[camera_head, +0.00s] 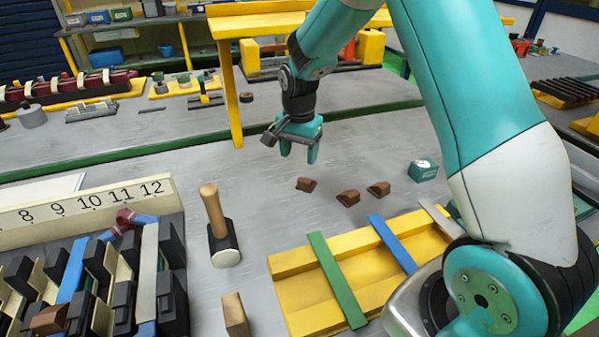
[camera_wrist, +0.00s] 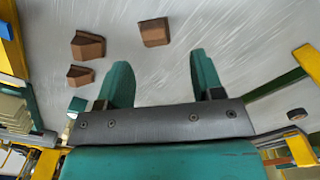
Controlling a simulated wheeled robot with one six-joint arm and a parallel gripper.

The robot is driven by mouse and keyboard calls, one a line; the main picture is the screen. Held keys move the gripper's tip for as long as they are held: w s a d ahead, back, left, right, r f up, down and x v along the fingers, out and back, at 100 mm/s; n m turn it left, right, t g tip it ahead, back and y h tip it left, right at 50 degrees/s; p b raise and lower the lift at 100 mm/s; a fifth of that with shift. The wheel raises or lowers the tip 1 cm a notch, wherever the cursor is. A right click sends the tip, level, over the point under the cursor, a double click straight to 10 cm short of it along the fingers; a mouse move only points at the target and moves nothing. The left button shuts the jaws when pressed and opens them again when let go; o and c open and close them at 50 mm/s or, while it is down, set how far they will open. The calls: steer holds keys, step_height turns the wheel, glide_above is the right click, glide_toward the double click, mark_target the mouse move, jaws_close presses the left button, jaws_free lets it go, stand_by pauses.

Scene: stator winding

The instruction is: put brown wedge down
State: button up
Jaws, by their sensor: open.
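Three brown wedges lie apart on the grey bench top. The nearest wedge (camera_head: 306,184) is just in front of and below my gripper (camera_head: 299,152). A middle wedge (camera_head: 348,197) and a right-hand wedge (camera_head: 379,188) lie to its right. In the wrist view, one wedge (camera_wrist: 154,32) is beyond the finger gap, and two more, an upper one (camera_wrist: 87,45) and a lower one (camera_wrist: 79,76), are to the left. My gripper also shows in the wrist view (camera_wrist: 163,76), with its teal fingers spread, nothing between them, above the bench.
A yellow tray (camera_head: 290,290) carries green and blue strips. A mallet (camera_head: 222,240) and a brown block (camera_head: 235,315) stand left of it. The slotted stator (camera_head: 175,300) with a number strip (camera_head: 85,207) is at lower left. A small teal box (camera_head: 423,170) is right of the wedges.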

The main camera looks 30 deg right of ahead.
steer(key=s+a+r+n+y, duration=0.2)
steer(key=s+a+r+n, duration=0.5)
steer(key=s+a+r, duration=0.25)
steer(key=s+a+r+n+y, duration=0.1)
steer(key=s+a+r+n, duration=0.1)
steer(key=s+n, duration=0.3)
steer(key=s+a+r+n+y, duration=0.1)
steer(key=s+a+r+n, duration=0.2)
steer(key=s, duration=1.1)
steer(key=a+n, duration=0.2)
steer(key=n, duration=0.1)
steer(key=shift+a+r, duration=0.2)
